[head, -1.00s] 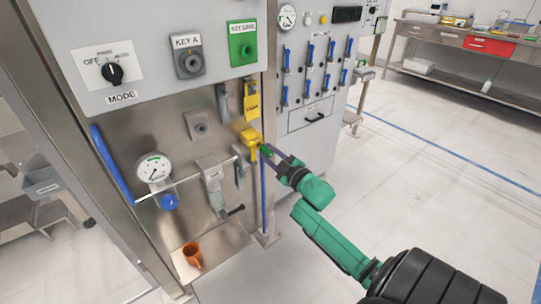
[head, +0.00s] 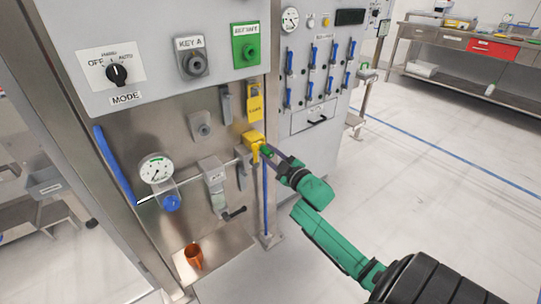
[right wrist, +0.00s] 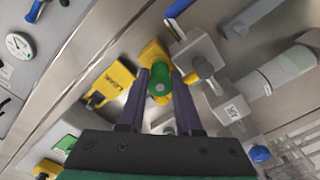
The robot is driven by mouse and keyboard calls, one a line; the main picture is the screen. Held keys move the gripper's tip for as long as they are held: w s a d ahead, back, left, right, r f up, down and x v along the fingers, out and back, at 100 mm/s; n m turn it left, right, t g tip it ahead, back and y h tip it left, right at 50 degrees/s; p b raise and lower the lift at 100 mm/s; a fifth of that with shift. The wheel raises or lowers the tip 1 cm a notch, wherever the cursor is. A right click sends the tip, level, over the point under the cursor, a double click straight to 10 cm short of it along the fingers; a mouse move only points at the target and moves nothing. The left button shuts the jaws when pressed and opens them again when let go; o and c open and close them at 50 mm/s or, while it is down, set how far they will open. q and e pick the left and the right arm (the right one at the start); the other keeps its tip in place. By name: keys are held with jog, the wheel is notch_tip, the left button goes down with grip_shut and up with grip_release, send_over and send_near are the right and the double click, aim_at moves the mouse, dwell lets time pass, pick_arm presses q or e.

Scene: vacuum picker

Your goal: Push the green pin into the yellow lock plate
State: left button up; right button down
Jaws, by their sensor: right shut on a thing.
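The yellow lock plate (head: 253,139) is mounted on the steel panel, below a yellow tag. The green pin (head: 265,151) is at the plate's front. My right gripper (head: 268,151) is shut on the pin, its arm coming from the lower right. In the right wrist view, the green pin (right wrist: 159,84) sits between the two dark fingers, in front of the yellow plate (right wrist: 153,55). How deep the pin sits in the plate is hidden by the pin's own end. My left gripper is not in view.
A grey latch with a dark handle (head: 213,176) and a pressure gauge (head: 156,169) are left of the plate. A blue vertical bar (head: 265,195) stands just below the gripper. An orange cup (head: 193,255) stands on the ledge. The floor at right is clear.

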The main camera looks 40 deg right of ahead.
jog(key=shift+w, duration=0.3)
jog(key=c, duration=0.5)
grip_release()
jog(key=shift+f, duration=0.1)
jog(key=shift+s+p, duration=0.35)
jog(key=s+p, duration=0.2)
jog(key=s, duration=0.1)
jog(key=shift+s+a+r, duration=0.1)
jog(key=shift+s+r, duration=0.1)
jog(key=shift+s, duration=0.1)
jog(key=shift+s+p, duration=0.45)
jog(key=shift+s, duration=0.4)
jog(key=shift+f, duration=0.1)
